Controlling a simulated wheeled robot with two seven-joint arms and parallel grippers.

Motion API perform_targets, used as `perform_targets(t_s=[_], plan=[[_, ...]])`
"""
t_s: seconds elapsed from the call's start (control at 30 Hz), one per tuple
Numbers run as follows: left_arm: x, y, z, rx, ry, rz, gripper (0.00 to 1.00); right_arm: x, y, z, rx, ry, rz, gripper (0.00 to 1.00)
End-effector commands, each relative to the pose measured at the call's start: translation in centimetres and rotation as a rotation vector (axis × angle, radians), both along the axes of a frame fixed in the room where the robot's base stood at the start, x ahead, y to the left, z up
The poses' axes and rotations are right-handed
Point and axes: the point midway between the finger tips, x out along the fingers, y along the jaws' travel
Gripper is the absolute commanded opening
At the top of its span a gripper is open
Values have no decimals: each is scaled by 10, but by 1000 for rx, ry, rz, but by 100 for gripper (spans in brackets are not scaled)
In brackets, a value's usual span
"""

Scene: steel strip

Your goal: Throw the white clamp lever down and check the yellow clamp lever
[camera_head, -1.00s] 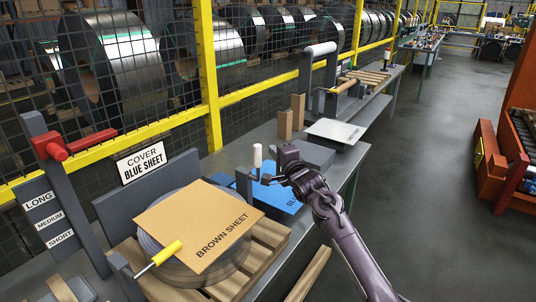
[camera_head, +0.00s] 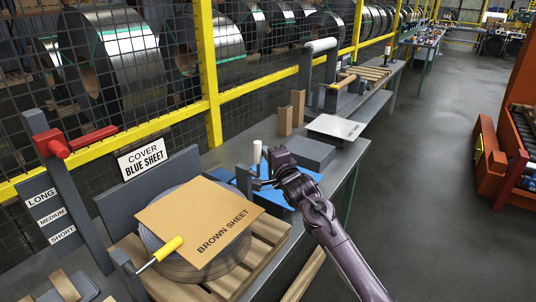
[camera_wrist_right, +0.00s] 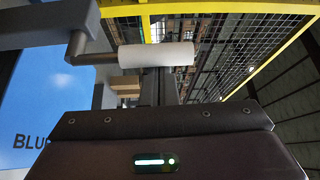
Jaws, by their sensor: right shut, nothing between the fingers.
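The white clamp lever (camera_head: 257,152) stands upright beside the blue sheet (camera_head: 303,190). In the right wrist view the white handle (camera_wrist_right: 157,55) lies across the upper middle, on a grey bent arm. My right gripper (camera_head: 261,181) is shut and empty, close to the right of the white lever's lower part; I cannot tell whether they touch. The yellow clamp lever (camera_head: 168,249) is low and slanted at the near-left edge of the brown sheet (camera_head: 200,222), which lies on a coil stack. My left gripper is not in view.
A sign (camera_head: 142,161) reads COVER BLUE SHEET. A red lever (camera_head: 75,142) tops a post at left. Two brown blocks (camera_head: 291,113) and a pale plate (camera_head: 335,128) are on the bench behind my right gripper.

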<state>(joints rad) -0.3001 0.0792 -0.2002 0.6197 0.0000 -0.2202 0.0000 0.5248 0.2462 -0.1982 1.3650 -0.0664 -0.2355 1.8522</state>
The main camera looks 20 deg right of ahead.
Motion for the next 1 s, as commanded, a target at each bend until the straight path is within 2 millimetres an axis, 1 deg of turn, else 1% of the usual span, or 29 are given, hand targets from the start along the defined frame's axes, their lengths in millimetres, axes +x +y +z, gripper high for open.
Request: perform_targets(t_s=[0.27, 0.47, 0.8, 0.93, 1.0], plan=[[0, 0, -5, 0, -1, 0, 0, -2, 4, -1, -34, -28, 1, 0], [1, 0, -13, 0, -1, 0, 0, -7, 9, -2, -91, -73, 0, 0], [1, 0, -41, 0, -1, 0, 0, -21, 27, -8, -302, -238, 1, 0], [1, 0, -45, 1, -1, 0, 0, -26, 34, -9, -385, -301, 0, 0], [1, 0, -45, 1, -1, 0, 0, -29, 38, -9, -382, -302, 0, 0]])
